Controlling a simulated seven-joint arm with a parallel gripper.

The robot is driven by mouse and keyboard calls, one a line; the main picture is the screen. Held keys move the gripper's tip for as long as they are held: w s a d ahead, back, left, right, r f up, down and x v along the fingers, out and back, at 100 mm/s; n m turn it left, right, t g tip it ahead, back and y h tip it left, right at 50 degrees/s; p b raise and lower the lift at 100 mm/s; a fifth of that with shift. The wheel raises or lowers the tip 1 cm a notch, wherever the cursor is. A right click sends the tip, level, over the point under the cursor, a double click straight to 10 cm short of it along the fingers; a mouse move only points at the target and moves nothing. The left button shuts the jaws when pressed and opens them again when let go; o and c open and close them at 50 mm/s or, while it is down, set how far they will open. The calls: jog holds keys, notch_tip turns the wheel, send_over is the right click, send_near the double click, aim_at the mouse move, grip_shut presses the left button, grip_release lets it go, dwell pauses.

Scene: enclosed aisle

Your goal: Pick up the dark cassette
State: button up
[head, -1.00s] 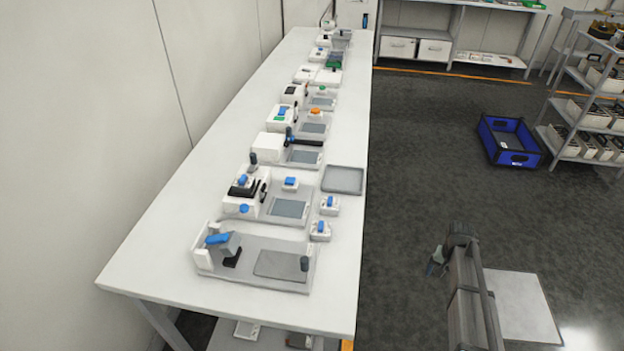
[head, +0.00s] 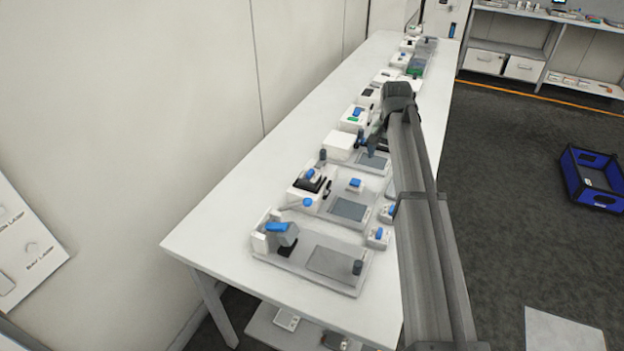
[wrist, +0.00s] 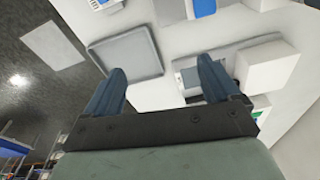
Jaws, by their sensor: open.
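I cannot tell for sure which thing is the dark cassette. A small black piece (head: 312,183) lies on a white device with a blue part in the head view. Another dark piece (head: 285,250) sits at the foot of the grey-and-blue unit on the nearest station. My gripper (head: 374,138) is over the bench's middle in the head view, with my arm hiding the bench's right side. In the wrist view the gripper (wrist: 160,82) has its two blue-grey fingers wide apart, with nothing between them.
The long white bench (head: 225,215) carries a row of stations along the wall. A grey tray (wrist: 126,56) and a white box (wrist: 270,66) show below the fingers in the wrist view. A blue crate (head: 590,180) is on the floor at right. The bench's left strip is bare.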

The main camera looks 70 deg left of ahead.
notch_tip(320, 180, up, 9)
jog(key=n+g+h, duration=0.1)
jog(key=n, duration=0.1)
send_over(310, 171)
jog(key=f, duration=0.7)
jog(key=shift+s+d+f, duration=0.1)
jog(key=shift+d, duration=0.3)
jog(key=shift+a+f, duration=0.15)
jog(key=shift+f, duration=1.45)
jog(key=shift+a+f, duration=0.15)
jog(key=shift+f, duration=1.4)
jog(key=c, duration=1.2)
jog(key=shift+o, duration=0.2)
jog(key=shift+r, duration=0.1)
